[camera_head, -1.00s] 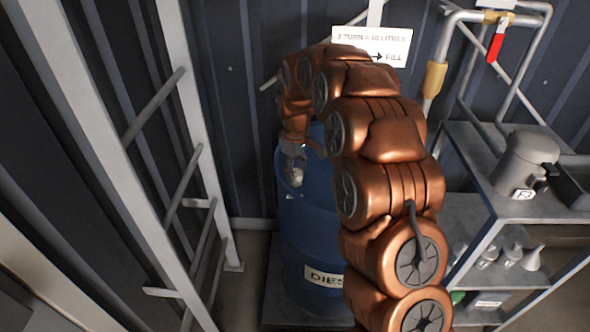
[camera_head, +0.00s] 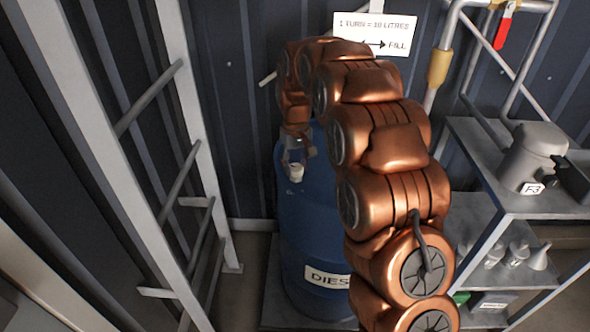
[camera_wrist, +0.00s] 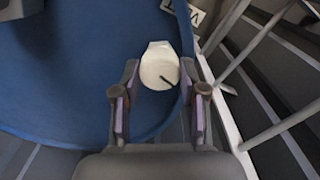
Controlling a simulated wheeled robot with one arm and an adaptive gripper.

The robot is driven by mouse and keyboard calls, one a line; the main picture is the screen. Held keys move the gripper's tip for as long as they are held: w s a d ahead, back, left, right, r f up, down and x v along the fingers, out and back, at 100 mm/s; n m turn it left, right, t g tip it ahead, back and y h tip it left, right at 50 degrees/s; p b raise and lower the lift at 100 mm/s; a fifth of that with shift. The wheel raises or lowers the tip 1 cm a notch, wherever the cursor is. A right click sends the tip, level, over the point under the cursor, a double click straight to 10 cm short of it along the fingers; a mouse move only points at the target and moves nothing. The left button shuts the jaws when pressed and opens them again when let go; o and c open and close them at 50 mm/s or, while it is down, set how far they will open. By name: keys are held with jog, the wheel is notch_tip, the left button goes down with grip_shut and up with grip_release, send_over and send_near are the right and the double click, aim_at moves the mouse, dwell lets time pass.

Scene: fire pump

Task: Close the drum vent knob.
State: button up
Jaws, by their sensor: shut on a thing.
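The blue drum (camera_head: 312,230) with a diesel label stands behind my arm. The small white vent knob (camera_head: 297,172) is on the drum's top near its left edge. In the wrist view the knob (camera_wrist: 160,66) is pale, with a dark line from its middle toward the lower right. My gripper (camera_head: 295,160) comes down on the knob from above. In the wrist view its two fingers (camera_wrist: 160,88) stand on both sides of the knob, and it is shut on it. The exact finger contact is hard to see.
A grey ladder-like frame (camera_head: 190,130) stands left of the drum. A metal shelf (camera_head: 480,160) with a grey can (camera_head: 532,160) is on the right. A sign (camera_head: 375,33) hangs behind my arm. A white label (camera_wrist: 196,12) lies beyond the knob.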

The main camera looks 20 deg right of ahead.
jog(key=m+b, duration=0.1)
jog(key=m, duration=0.2)
jog(key=shift+f+m+b, duration=0.1)
jog(key=shift+m+b, duration=0.25)
jog(key=shift+m, duration=0.05)
jog(key=m+b, duration=0.1)
jog(key=m, duration=0.6)
jog(key=shift+m, duration=1.7)
jog(key=o, duration=1.1)
jog(key=shift+o, duration=0.2)
